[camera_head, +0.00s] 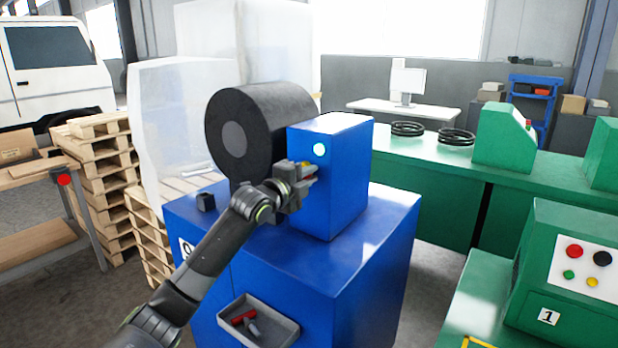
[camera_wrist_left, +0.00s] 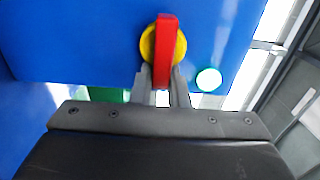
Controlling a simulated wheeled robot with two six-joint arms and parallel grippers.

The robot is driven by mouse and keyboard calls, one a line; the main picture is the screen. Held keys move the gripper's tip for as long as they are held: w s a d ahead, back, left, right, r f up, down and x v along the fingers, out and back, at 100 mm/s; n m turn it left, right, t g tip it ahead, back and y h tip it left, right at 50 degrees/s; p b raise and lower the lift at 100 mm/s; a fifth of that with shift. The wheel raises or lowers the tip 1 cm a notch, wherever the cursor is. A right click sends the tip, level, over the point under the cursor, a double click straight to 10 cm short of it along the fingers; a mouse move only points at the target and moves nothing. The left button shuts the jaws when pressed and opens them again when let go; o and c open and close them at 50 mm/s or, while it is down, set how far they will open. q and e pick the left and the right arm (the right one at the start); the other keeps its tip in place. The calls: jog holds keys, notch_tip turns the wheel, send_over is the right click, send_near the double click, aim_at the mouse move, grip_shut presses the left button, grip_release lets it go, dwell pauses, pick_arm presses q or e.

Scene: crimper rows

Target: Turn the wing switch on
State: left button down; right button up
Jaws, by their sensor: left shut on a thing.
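The wing switch (camera_wrist_left: 165,50) has a red wing handle on a round yellow base. It sits on the face of a blue machine box (camera_head: 335,185), and the wing stands about upright in the left wrist view. My left gripper (camera_head: 303,172) is at the switch; in the left wrist view its fingers (camera_wrist_left: 162,85) are shut on the lower part of the red wing, one on each side. In the head view the gripper hides most of the switch. A round lamp (camera_head: 320,149) above the gripper glows pale; it also shows in the left wrist view (camera_wrist_left: 208,79). My right gripper is not in view.
A large black roll (camera_head: 230,125) stands behind the box on the blue cabinet (camera_head: 385,235). A grey tray (camera_head: 285,330) with red-handled tools is on the cabinet front. A small dark block (camera_head: 206,202) lies left of my gripper. Green machines (camera_head: 505,140) stand at right.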

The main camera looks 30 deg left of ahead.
pick_arm(q)
jog(key=shift+f, duration=0.15)
dwell(0.3)
jog(key=c, duration=1.4)
grip_release()
jog(key=shift+a, duration=0.2)
jog(key=shift+s, duration=0.1)
jog(key=shift+s+d, duration=0.1)
jog(key=shift+s, duration=0.1)
jog(key=s+a+p, duration=0.1)
jog(key=s+p, duration=0.8)
jog(key=s, duration=0.7)
jog(key=shift+s+a+p, duration=0.25)
jog(key=shift+s+p, duration=0.15)
